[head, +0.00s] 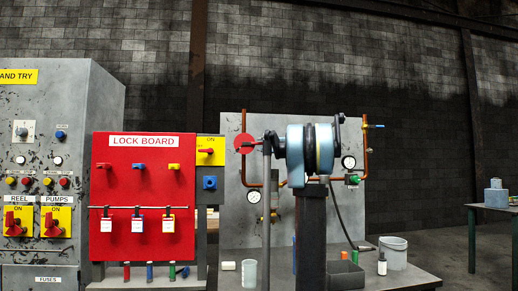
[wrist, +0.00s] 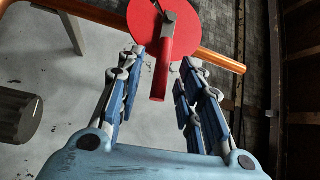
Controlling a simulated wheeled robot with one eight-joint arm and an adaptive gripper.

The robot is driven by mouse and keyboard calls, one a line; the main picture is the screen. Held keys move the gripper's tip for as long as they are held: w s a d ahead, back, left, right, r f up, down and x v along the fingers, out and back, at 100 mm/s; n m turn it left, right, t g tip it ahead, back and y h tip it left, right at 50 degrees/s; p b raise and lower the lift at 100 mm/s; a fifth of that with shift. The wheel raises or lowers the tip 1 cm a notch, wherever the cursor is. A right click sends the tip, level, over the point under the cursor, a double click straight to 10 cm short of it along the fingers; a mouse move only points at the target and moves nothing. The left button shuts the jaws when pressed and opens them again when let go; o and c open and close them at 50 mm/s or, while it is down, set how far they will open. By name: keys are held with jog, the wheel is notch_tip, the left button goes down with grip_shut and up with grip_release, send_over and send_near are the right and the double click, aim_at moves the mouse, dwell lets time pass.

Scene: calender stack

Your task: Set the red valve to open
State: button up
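The red valve shows in the wrist view as a red disc (wrist: 205,22) with a red lever handle (wrist: 162,65) on a copper pipe (wrist: 218,61). The handle lies across the pipe. My gripper (wrist: 161,58) is open, with one blue finger on each side of the handle. Gaps show between the handle and both fingers, and whether the fingers reach its depth is unclear. In the head view the red disc (head: 243,144) is on the left vertical pipe of the grey panel (head: 233,195), and my arm hides my gripper's fingers.
A red lock board (head: 180,225) stands left of the panel. A bench (head: 400,279) below holds a white cup (head: 249,273), a bucket (head: 393,253) and small bottles. Gauges, a green-handled valve (head: 353,180) and more copper pipe are on the panel. A dark cylinder (wrist: 18,117) is left in the wrist view.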

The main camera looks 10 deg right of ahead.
aim_at(261, 144)
jog(key=shift+x, duration=1.65)
grip_shut()
